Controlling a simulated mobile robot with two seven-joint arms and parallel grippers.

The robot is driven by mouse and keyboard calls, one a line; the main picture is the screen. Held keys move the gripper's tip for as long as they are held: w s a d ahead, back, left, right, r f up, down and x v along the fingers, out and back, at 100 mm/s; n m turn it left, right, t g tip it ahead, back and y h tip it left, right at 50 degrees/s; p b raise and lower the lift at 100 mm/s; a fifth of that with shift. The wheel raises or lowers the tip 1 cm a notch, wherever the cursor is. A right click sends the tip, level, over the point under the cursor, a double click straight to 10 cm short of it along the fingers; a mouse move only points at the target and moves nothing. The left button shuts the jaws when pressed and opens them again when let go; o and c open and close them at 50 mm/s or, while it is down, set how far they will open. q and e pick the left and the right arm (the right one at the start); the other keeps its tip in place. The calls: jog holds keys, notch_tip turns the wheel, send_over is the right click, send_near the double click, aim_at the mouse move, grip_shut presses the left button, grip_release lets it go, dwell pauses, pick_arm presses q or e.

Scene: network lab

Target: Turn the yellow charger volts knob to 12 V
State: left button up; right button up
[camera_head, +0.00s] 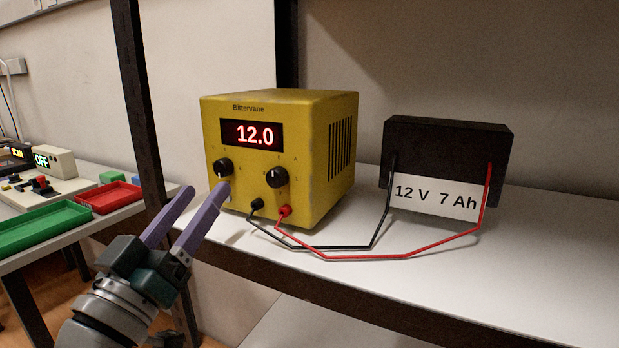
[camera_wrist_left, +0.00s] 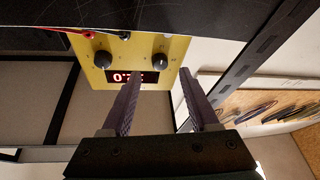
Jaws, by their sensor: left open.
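The yellow charger (camera_head: 290,110) stands on a white shelf, and its red display (camera_head: 252,134) reads 12.0. Its front has a left black knob (camera_head: 222,167) and a right black knob (camera_head: 277,177); the small labels are too blurred to tell which is volts. My left gripper (camera_head: 207,188) is open and empty, its purple fingers pointing at the charger from the lower left, just short of the left knob. In the left wrist view, the charger appears upside down, and that same knob (camera_wrist_left: 160,60) lies between the fingertips (camera_wrist_left: 160,72). My right gripper is not in view.
A black battery (camera_head: 445,145) labelled 12 V 7 Ah stands right of the charger. Black and red leads (camera_head: 370,258) join them across the shelf front. A dark upright post (camera_head: 143,110) stands left of the charger. Green (camera_head: 45,228) and red trays (camera_head: 108,196) lie on a bench farther left.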

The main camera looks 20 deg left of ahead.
pick_arm(q)
jog(key=v, duration=0.6)
jog(key=shift+r, duration=0.1)
jog(key=s+d+r+m+g+h+p, duration=0.2)
jog(key=d+m+g+h+p, duration=0.1)
jog(key=d+g+p, duration=0.55)
jog(key=s+r+m+g+p, duration=0.1)
jog(key=s+r+g+p, duration=0.4)
jog(key=s, duration=0.3)
jog(key=s+r+m+g+p, duration=0.2)
jog(key=s+r+g+p, duration=0.1)
jog(key=s+g+p, duration=0.4)
notch_tip(320, 180, up, 36)
jog(key=t+p, duration=0.1)
jog(key=p, duration=3.5)
jog(key=shift+s+t+y, duration=0.35)
jog(key=shift+s+y, duration=0.05)
jog(key=shift+s, duration=0.05)
